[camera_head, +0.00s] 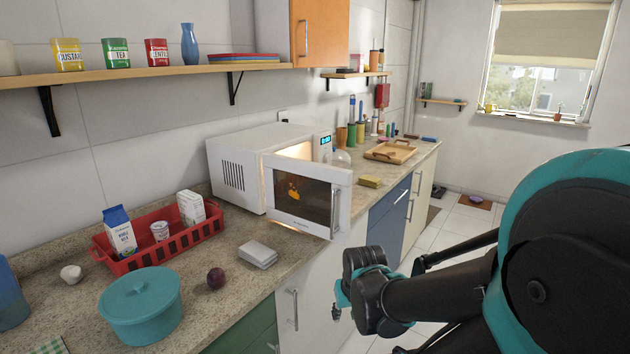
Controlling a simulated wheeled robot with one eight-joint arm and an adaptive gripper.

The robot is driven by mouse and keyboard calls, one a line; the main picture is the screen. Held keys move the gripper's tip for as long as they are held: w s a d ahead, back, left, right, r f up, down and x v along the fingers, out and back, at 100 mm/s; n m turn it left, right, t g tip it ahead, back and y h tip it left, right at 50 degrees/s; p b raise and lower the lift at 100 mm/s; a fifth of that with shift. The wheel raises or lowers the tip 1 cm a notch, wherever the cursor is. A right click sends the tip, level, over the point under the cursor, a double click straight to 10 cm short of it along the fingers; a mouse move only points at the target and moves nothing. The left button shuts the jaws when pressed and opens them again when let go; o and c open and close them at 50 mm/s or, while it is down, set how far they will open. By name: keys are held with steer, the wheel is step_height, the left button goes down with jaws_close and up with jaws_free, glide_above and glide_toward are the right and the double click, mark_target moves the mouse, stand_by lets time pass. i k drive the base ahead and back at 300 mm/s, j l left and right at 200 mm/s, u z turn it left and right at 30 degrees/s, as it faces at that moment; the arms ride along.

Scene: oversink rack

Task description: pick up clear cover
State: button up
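A pale, see-through rounded thing (341,158), perhaps the clear cover, shows on the counter just behind the right side of the microwave (232,175). Its lower part is hidden by the microwave's open door (318,203).
A red basket (170,250) with cartons, a teal lidded pot (141,306), a plum-like fruit (216,278) and a white box (258,254) stand on the near counter. A sponge (370,181) and wooden tray (390,151) lie beyond the door. Floor (455,222) shows at right.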

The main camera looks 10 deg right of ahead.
mark_target(341, 159)
steer(key=i+l, duration=0.15)
steer(key=l, duration=0.2)
steer(key=i+l+u, duration=0.1)
steer(key=l, duration=0.25)
steer(key=i+l, duration=0.25)
steer(key=l, duration=0.15)
steer(key=i+l, duration=0.15)
steer(key=l, duration=0.2)
steer(key=i+l+u, duration=0.1)
steer(key=l, duration=0.3)
steer(key=i+j, duration=0.05)
steer(key=i, duration=0.05)
